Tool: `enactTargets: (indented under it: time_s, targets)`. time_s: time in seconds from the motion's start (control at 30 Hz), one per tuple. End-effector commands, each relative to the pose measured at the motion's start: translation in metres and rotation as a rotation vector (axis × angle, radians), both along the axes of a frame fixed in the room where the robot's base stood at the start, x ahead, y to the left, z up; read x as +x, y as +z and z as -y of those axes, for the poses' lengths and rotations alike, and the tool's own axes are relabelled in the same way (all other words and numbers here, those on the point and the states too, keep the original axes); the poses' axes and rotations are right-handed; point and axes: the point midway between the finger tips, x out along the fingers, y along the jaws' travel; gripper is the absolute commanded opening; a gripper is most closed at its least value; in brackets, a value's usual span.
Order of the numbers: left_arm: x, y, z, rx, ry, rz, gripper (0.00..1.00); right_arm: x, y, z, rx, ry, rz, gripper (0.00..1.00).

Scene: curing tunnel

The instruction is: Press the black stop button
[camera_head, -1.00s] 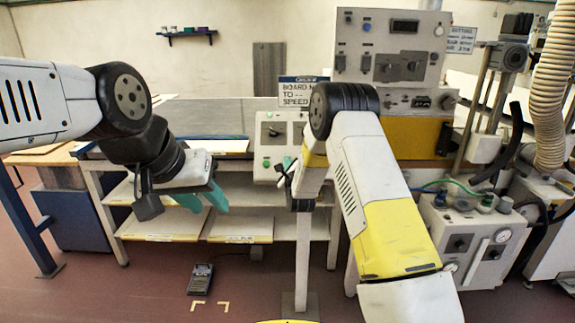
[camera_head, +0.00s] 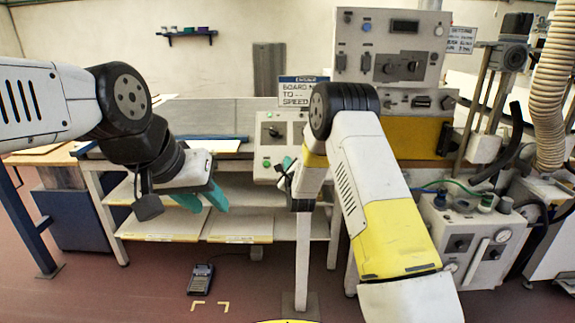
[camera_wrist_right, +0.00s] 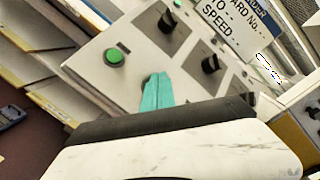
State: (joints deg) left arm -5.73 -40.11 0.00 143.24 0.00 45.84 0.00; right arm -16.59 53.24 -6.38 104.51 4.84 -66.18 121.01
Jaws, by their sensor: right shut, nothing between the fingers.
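The grey control panel (camera_head: 268,143) stands at the front of the conveyor, with a round green button (camera_head: 267,163) low on it. In the right wrist view the green button (camera_wrist_right: 114,57) and black knobs (camera_wrist_right: 210,64) show on the panel face. I cannot pick out a separate black stop button; the fingers hide part of the face. My right gripper (camera_head: 287,164) is shut and empty, its teal fingertips (camera_wrist_right: 157,88) close to the panel, right of the green button; contact cannot be told. My left gripper (camera_head: 204,197) is open and empty, left of the panel.
A sign (camera_head: 302,91) stands above the panel. A larger grey control cabinet (camera_head: 390,45) rises behind my right arm. White shelves (camera_head: 238,228) lie below the conveyor. A small dark device (camera_head: 201,279) lies on the floor. A gauge box (camera_head: 470,245) stands at right.

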Motion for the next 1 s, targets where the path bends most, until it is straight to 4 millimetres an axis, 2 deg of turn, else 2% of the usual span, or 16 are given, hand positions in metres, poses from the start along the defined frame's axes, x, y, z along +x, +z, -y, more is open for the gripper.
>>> enactTargets:
  time_s: [1.0]
  targets:
    - [0.0,0.0,0.0,0.0,0.0,0.0,0.36,0.0069,-0.0068,0.0,0.0,0.0,0.0,0.0]
